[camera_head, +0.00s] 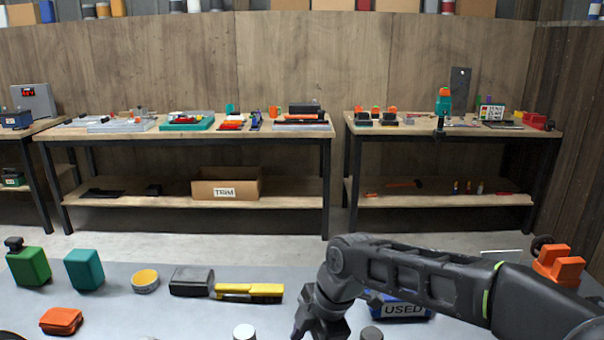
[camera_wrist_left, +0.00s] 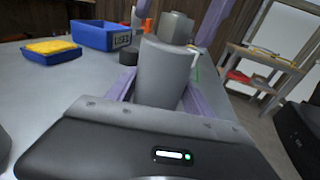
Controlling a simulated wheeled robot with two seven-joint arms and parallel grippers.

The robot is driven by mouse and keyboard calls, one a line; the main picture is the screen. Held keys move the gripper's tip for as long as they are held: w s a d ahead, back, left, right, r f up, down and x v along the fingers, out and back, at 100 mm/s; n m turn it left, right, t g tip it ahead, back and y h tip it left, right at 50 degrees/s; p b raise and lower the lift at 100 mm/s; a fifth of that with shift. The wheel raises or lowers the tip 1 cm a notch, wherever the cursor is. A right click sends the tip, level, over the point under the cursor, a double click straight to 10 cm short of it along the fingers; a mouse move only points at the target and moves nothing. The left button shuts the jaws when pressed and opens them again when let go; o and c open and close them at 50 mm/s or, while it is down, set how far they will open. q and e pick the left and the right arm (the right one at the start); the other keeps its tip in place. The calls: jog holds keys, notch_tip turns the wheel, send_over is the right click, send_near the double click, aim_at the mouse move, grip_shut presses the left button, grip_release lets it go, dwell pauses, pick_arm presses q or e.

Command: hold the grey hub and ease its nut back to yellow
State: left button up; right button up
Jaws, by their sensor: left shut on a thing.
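The grey hub (camera_wrist_left: 165,75) stands upright in the left wrist view as a smooth grey, slightly tapered body. My left gripper (camera_wrist_left: 160,95) has its purple fingers on both sides of it and is shut on it. In the head view my right arm comes in from the right, and my right gripper (camera_head: 320,325) points down at the bottom edge. Its fingertips are cut off, so its opening is hidden. My left gripper is not in the head view.
A blue bin marked USED (camera_head: 402,308) sits behind my right arm. A short dark cylinder (camera_head: 371,333) and a pale-topped cylinder (camera_head: 244,332) stand at the front edge. A yellow tool (camera_head: 248,292), a green canister (camera_head: 30,267) and an orange block (camera_head: 61,320) lie to the left.

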jog(key=shift+v, duration=3)
pick_arm(q)
jog(key=o, duration=1.7)
